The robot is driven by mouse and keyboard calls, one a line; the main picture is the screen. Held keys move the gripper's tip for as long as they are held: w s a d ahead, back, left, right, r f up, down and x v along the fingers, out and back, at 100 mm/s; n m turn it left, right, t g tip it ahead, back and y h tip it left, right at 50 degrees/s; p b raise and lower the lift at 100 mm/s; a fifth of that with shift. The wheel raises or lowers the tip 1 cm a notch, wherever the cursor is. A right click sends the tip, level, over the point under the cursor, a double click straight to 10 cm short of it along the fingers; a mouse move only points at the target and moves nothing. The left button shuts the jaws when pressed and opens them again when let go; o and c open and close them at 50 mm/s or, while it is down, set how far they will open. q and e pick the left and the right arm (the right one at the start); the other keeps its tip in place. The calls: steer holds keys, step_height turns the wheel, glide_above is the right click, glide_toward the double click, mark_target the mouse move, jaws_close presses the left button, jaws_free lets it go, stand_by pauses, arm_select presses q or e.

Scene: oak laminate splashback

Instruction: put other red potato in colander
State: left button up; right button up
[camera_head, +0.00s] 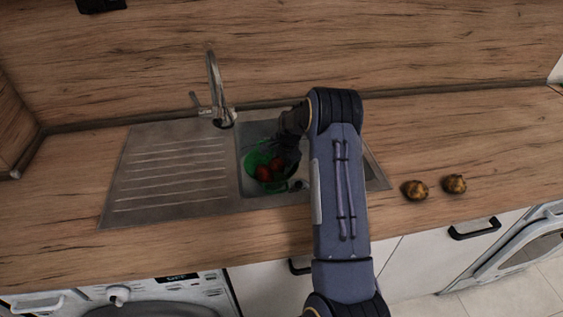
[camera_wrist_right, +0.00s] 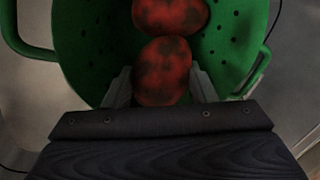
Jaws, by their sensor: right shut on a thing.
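A green colander (camera_head: 251,158) with holes and side handles sits in the sink basin. It fills much of the right wrist view (camera_wrist_right: 80,45). One red potato (camera_wrist_right: 170,14) lies in the colander at the top of the wrist view. A second red potato (camera_wrist_right: 163,72) is between the fingers of my right gripper (camera_wrist_right: 163,90), inside the colander's outline. My right gripper is shut on this potato. In the head view the two potatoes show as red shapes in the colander, and the right gripper (camera_head: 285,160) is dark and partly hidden by my arm. My left gripper is not in view.
Two brownish-yellow onion-like items (camera_head: 414,190) (camera_head: 454,184) lie on the counter right of the sink. A tap (camera_head: 215,90) rises behind the sink. A ridged drainboard (camera_head: 170,170) to the left is empty.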

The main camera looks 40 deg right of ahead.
steer(key=shift+f+b, duration=0.3)
steer(key=shift+f, duration=0.1)
steer(key=o, duration=0.8)
steer(key=shift+c, duration=0.2)
steer(key=v, duration=1.4)
steer(key=s+a+r+n+t+y, duration=0.1)
steer(key=s+a+r+n+y, duration=0.1)
steer(key=s+a+r+n, duration=0.5)
steer(key=s+a+r+n+t+y, duration=0.1)
steer(key=s+a+n, duration=0.8)
steer(key=s+a, duration=1.1)
steer(key=shift+s+n+t+y, duration=0.3)
steer(key=shift+s+n+y, duration=0.15)
steer(key=shift+s, duration=0.5)
